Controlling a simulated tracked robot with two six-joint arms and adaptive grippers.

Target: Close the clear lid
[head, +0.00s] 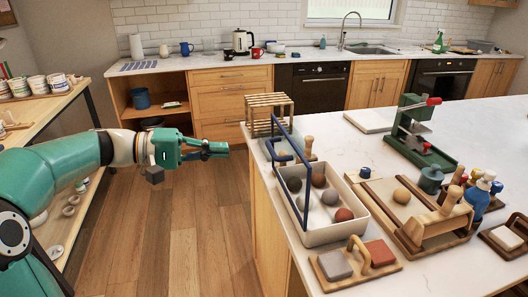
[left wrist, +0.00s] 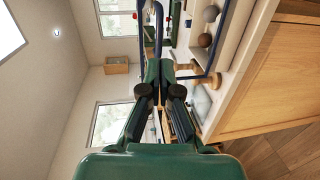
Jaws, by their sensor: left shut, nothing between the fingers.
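The clear lid (head: 290,172) has a thin blue frame and stands raised along the left long side of a white bin (head: 322,235) on the counter. Its pane is see-through, and a blue handle sticks out on its left face. The bin holds several brown and grey balls. My left gripper (head: 226,148) is shut and empty, left of the lid and apart from it, over the floor beyond the counter edge. In the left wrist view the shut fingers (left wrist: 160,68) point toward the blue frame (left wrist: 207,82). My right gripper is not in view.
A wooden rack (head: 268,105) stands behind the bin. A board with a grey and a red block (head: 379,253) lies in front. A wooden tray (head: 393,229) with a clay ball and tools is to the right, and a green press (head: 412,140) behind it.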

